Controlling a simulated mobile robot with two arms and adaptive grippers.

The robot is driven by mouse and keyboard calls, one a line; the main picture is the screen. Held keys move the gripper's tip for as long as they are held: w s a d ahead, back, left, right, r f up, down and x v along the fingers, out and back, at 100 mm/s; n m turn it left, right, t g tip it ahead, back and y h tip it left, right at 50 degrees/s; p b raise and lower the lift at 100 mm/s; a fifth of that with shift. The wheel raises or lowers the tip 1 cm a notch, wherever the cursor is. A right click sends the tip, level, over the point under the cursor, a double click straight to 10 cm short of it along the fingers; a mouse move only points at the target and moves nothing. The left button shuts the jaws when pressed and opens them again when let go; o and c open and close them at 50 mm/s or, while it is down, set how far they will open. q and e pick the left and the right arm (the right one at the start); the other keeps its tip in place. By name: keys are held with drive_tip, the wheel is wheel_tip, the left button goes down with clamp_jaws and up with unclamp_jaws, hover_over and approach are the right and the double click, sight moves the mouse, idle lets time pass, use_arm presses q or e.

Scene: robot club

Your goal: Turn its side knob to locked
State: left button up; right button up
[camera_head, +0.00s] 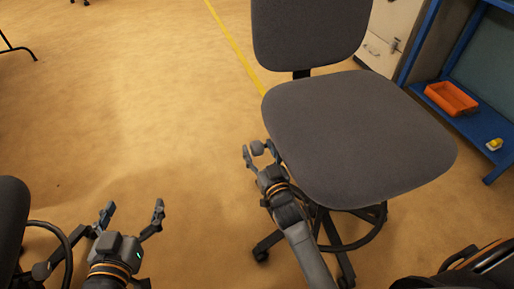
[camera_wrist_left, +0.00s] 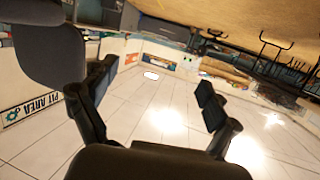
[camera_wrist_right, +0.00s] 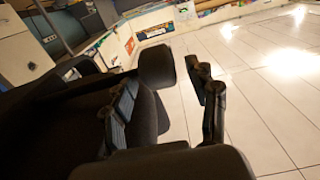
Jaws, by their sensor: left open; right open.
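A grey office chair with a dark padded seat (camera_head: 360,135) and backrest (camera_head: 308,30) stands right of centre in the head view. Its rounded side knob (camera_head: 257,147) sticks out at the left edge of the seat; in the right wrist view the knob (camera_wrist_right: 157,67) appears between the fingers. My right gripper (camera_head: 260,154) is open at the knob, one finger to each side; I cannot tell whether they touch it. My left gripper (camera_head: 132,211) is open and empty over the floor at lower left, well away from this chair.
A blue shelf (camera_head: 478,125) at the right holds an orange bin (camera_head: 451,98) and a small yellow item (camera_head: 494,144). A white cabinet (camera_head: 388,35) stands behind the chair. Another dark seat (camera_head: 10,220) shows at the left edge. The floor between is clear.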

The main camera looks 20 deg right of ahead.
use_arm(q)
drive_tip(key=shift+w+d+r+t+h, duration=0.15)
drive_tip(key=shift+r+t, duration=0.2)
drive_tip(key=shift+r, duration=0.2)
drive_tip(key=shift+w+d+r+t+h, duration=0.1)
drive_tip(key=shift+w+r+t+h, duration=0.05)
drive_tip(key=shift+r+t, duration=0.3)
use_arm(e)
drive_tip(key=shift+w, duration=1)
drive_tip(key=c, duration=1.2)
drive_tip(key=shift+o, duration=0.2)
drive_tip(key=shift+f+t+b, duration=0.15)
drive_tip(key=shift+t+b, duration=0.15)
drive_tip(key=shift+b, duration=0.75)
drive_tip(key=shift+s+t+b, duration=0.1)
drive_tip(key=shift+t+b, duration=0.4)
drive_tip(key=shift+b, duration=0.25)
use_arm(q)
drive_tip(key=s+d+r+t+h, duration=0.1)
drive_tip(key=s+r+t+h, duration=0.1)
drive_tip(key=r+t, duration=0.6)
wheel_tip(320, 180, up, 5)
drive_tip(key=shift+s+r+t+h, duration=0.2)
drive_tip(key=shift+s+t+h, duration=0.15)
drive_tip(key=shift+s, duration=0.35)
use_arm(e)
drive_tip(key=o, duration=1.2)
drive_tip(key=shift+c, duration=0.2)
